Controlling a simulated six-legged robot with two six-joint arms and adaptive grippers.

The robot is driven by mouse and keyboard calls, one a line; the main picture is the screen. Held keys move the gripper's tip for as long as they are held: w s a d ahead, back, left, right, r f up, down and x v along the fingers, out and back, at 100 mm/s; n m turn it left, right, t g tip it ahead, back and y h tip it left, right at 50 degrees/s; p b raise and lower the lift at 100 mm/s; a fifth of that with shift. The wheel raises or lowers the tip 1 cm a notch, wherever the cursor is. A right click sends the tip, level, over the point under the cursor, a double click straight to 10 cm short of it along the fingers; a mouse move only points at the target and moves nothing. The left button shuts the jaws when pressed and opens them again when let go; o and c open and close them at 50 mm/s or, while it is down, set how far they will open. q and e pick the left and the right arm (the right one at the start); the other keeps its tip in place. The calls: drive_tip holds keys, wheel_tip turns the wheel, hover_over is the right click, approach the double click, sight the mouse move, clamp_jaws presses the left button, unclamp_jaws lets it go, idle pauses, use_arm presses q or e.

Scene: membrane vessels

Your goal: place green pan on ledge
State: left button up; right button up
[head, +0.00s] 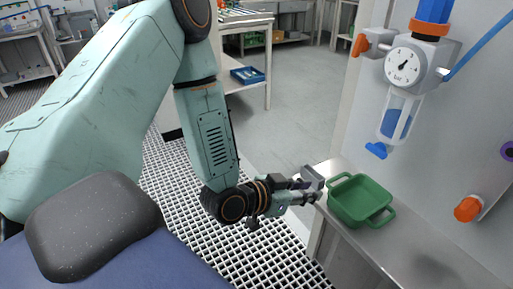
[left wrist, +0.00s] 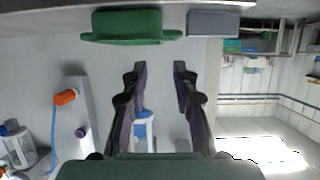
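The green pan (head: 360,201) is a square, open dish with a loop handle at each side. It rests upright on the grey metal ledge (head: 388,246) along the wall. My left gripper (head: 312,191) is at the ledge's front edge, just left of the pan. In the left wrist view the gripper's fingers (left wrist: 160,68) are apart with nothing between them. The pan also shows there (left wrist: 127,27), beyond the fingertips and apart from them. My right gripper is in neither view.
A small grey block (head: 312,178) sits by the pan's left side, close to my left gripper. A pressure gauge (head: 404,66) with a clear filter bowl hangs on the wall above the ledge. An orange knob (head: 467,209) sticks out at right. The ledge in front of the pan is clear.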

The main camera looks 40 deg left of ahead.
use_arm(q)
drive_tip(key=s+d+f+n+g+y, duration=0.15)
drive_tip(key=s+f+g, duration=0.45)
drive_tip(key=s+f, duration=0.6)
drive_tip(key=s+a+f+n+g+y, duration=0.1)
drive_tip(key=s+f+g, duration=0.2)
drive_tip(key=s, duration=0.5)
drive_tip(key=s+a+f+n+g+y, duration=0.1)
drive_tip(key=s+f+n+g+y, duration=0.1)
drive_tip(key=s, duration=0.7)
drive_tip(key=shift+s+f+g, duration=0.3)
drive_tip(key=shift+f+g, duration=0.15)
drive_tip(key=shift+g, duration=0.35)
drive_tip(key=shift+a, duration=0.1)
